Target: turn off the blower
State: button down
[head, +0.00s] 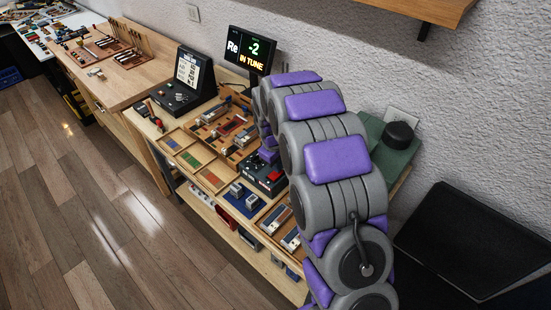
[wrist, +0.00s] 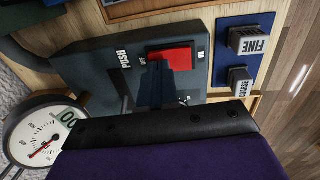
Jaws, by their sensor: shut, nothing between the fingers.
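The blower control is a dark box (wrist: 100,65) with a red rocker switch (wrist: 170,55) on its top and white lettering that reads PUSH. In the head view the same red switch (head: 274,175) shows beside my arm. My gripper (wrist: 163,70) is shut and empty, its dark fingertips at the near edge of the red switch. I cannot tell whether they touch it. The fingers hide part of the box and some of its lettering. In the head view my arm hides much of the area behind the box.
A round dial gauge (wrist: 42,138) stands left of the box in the wrist view. Blocks marked FINE (wrist: 250,40) and COARSE (wrist: 239,82) sit on a blue mat to the right. A tuner screen (head: 247,50) reads IN TUNE. Open wooden floor (head: 110,220) lies left of the bench.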

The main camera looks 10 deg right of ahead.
jog(key=shift+f, duration=0.25)
jog(key=shift+f, duration=0.15)
jog(key=shift+s+a+p, duration=0.15)
jog(key=shift+p, duration=0.15)
jog(key=shift+s+a, duration=0.2)
jog(key=shift+a, duration=0.35)
jog(key=shift+r, duration=0.2)
